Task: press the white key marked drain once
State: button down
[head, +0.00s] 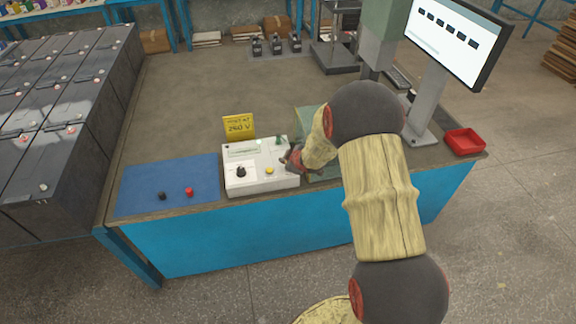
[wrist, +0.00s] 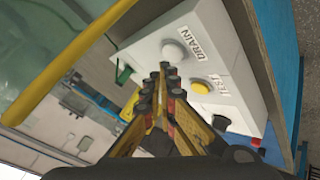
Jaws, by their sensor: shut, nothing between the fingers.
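The white round drain key (wrist: 174,52) sits on the white control box (wrist: 214,58), beside a label reading DRAIN. The box also shows in the head view (head: 262,184), near the table's front edge. My gripper (wrist: 164,70) is shut and empty, its tips close to the drain key in the wrist view; I cannot tell whether they touch it. In the head view my gripper (head: 286,160) is over the right end of the box, where the drain key is hidden from sight. A yellow key (wrist: 200,87) marked TEST is next to the drain key.
A black knob (head: 241,172) and a green part (head: 279,140) are on the box. A yellow sign (head: 239,127) stands behind it. A blue mat (head: 140,185) lies left. A monitor (head: 447,40) and red tray (head: 464,141) stand right. The table's back left is clear.

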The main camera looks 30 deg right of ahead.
dwell(0.3)
notch_tip(320, 180, up, 5)
jog(key=p, duration=0.4)
jog(key=shift+r, duration=0.1)
dwell(0.8)
